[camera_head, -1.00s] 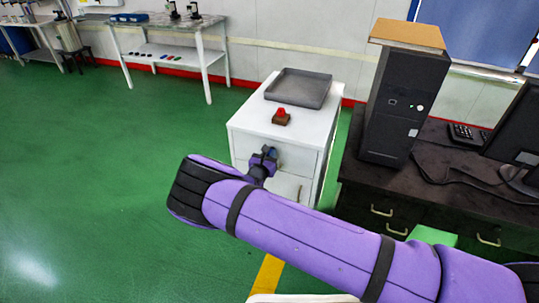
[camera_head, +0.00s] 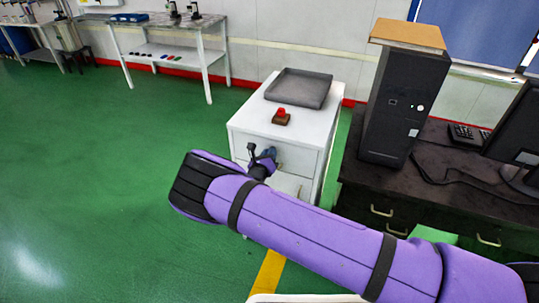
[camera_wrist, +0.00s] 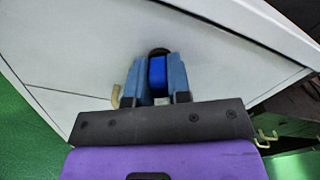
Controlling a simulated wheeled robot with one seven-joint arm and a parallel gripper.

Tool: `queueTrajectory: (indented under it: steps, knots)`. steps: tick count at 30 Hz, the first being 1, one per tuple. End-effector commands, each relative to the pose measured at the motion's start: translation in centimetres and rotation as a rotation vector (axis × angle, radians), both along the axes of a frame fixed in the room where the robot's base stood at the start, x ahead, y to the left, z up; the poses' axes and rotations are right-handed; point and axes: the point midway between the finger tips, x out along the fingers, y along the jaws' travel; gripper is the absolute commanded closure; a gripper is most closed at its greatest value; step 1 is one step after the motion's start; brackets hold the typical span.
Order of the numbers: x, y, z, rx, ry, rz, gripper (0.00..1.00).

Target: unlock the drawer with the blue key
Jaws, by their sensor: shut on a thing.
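The white drawer cabinet (camera_head: 240,123) stands in the middle of the head view, and its drawer front (camera_wrist: 95,45) fills much of the wrist view. My gripper (camera_wrist: 159,72) is shut on the blue key (camera_wrist: 158,78), which sits between the two fingers. The key's tip reaches a dark round lock (camera_wrist: 158,52) on the drawer front; how far it is inside cannot be told. In the head view my gripper (camera_head: 266,158) is at the upper drawer, partly hidden by my wrist. A pale handle (camera_wrist: 116,96) shows left of the fingers.
A grey tray (camera_head: 299,86) and a red button on a brown base (camera_head: 281,117) are on the cabinet top. A dark desk (camera_head: 430,185) with a computer tower (camera_head: 400,105) stands close on the right. Green floor is free on the left.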

Motion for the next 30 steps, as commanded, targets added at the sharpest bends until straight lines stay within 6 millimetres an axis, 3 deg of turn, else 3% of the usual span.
queueTrajectory:
  steps: [30]
  knots:
    - [0.06, 0.2, -0.22, -0.85, 0.309, 0.0, 1.0]
